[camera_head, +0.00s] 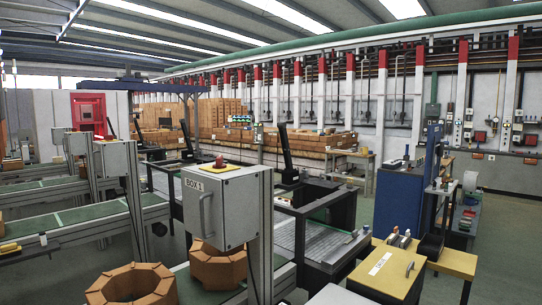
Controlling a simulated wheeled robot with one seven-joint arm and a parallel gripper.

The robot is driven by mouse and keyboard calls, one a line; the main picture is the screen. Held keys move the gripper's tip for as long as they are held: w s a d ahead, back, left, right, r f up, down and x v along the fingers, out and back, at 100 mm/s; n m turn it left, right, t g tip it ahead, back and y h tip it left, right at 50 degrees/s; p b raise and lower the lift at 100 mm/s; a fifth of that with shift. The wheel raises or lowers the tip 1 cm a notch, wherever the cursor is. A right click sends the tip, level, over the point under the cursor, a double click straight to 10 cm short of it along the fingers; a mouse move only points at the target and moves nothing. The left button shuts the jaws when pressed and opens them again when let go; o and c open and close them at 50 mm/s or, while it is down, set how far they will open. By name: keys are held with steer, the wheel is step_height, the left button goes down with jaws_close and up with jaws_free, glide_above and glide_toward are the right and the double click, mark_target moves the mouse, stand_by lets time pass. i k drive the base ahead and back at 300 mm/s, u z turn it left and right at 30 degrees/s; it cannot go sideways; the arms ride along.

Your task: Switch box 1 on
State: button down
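The grey control box labelled BOX 1 (238,212) stands on a metal post left of centre in the head view. Its label is on the upper left of the face turned toward me, above a pale curved handle (205,214). A red knob or button (219,161) sits on top of the box. I cannot tell whether the box is switched on or off. My gripper is not in view.
Octagonal brick-coloured pieces (132,285) lie in front of and below the box. Conveyor lines (85,213) run at the left. A yellow-topped cabinet (390,268) and a blue cabinet (399,200) stand at the right. Open floor shows at the far right.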

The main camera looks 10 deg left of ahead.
mark_target(219, 164)
steer(key=u, duration=0.05)
steer(key=i, duration=1.05)
steer(key=u, duration=0.8)
